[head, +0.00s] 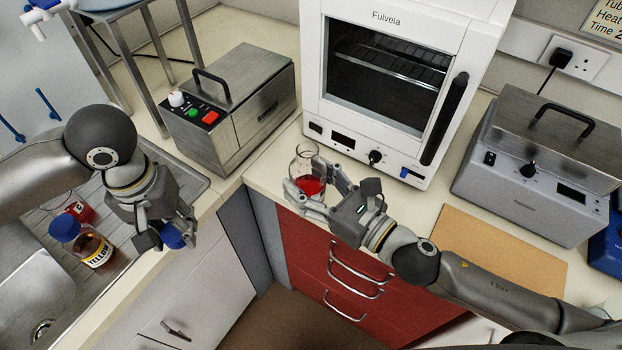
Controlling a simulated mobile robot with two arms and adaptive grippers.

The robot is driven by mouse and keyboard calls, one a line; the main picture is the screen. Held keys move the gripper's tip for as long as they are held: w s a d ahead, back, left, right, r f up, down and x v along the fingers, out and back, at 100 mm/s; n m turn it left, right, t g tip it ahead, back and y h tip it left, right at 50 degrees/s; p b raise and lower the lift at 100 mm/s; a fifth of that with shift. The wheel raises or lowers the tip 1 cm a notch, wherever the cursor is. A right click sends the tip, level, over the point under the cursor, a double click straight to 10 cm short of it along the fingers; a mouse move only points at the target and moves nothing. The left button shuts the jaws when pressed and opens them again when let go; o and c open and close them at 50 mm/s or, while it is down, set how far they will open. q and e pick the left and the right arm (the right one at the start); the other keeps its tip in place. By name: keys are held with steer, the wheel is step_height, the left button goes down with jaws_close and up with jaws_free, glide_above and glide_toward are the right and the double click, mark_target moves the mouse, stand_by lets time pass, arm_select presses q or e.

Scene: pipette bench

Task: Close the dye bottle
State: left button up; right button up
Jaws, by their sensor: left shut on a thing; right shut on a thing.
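A clear glass bottle with red liquid (309,186) is held upright in my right gripper (308,190), above the front edge of the counter by the white oven. Its top shows no cap. My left gripper (168,238) points down and is shut on a blue cap (172,239), near the front edge of the sink counter. The cap and the red bottle are well apart. A bottle with a yellow label (95,247) and a blue cap on it is on the drainer at left. A red-labelled object (80,211) is beside it, partly hidden.
A steel box with a handle (230,105) stands on the back counter. The white oven (390,75) and a grey bath unit (540,160) stand to the right. A tan board (500,245) lies on the right counter. Floor is open between the counters.

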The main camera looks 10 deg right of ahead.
arm_select(q)
steer(key=shift+w, duration=0.1)
steer(key=w+d+r+m, duration=0.1)
steer(key=w+d+r, duration=0.25)
steer(key=d, duration=0.25)
steer(key=w+d+r+m, duration=0.1)
steer(key=w+d+r, duration=0.1)
steer(key=d+r, duration=0.3)
steer(key=m, duration=0.2)
glide_toward(307, 144)
steer(key=s+f, duration=0.1)
steer(key=s, duration=0.1)
steer(key=shift+w, duration=0.2)
steer(key=shift+a+f, duration=0.1)
steer(key=shift+f, duration=1.95)
steer(key=shift+f, duration=0.9)
steer(key=shift+f, duration=0.6)
